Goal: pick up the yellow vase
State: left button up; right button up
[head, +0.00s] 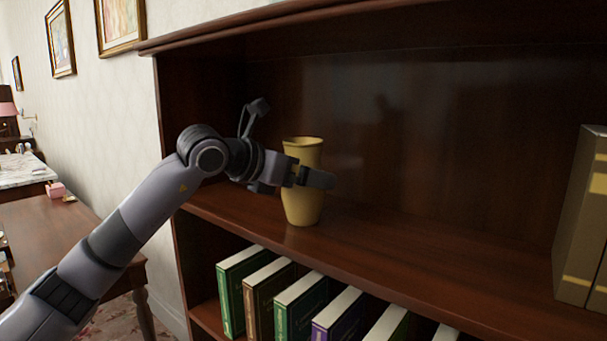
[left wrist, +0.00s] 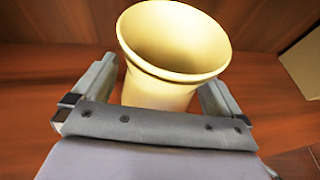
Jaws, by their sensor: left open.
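The yellow vase (head: 303,205) stands upright on the upper shelf of the dark wooden bookcase. My left gripper (head: 318,179) is at the vase, level with its upper half, and a finger crosses in front of it in the head view. In the left wrist view the vase (left wrist: 160,92) shows its open rim between the two spread fingers of my left gripper (left wrist: 158,88). Gaps show on both sides, so the gripper is open and not closed on it. The far side of the vase is hidden. My right gripper is not in view.
Box-like volumes (head: 580,220) stand at the right end of the shelf (head: 430,250). Several books (head: 290,300) lean on the shelf below. The bookcase's left side panel (head: 195,150) is close to my left arm. The shelf between vase and volumes is clear.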

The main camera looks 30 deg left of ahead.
pick_arm(q)
jog(key=shift+w, duration=0.1)
jog(key=c, duration=1.1)
jog(key=shift+o, duration=0.2)
jog(key=shift+r, duration=0.15)
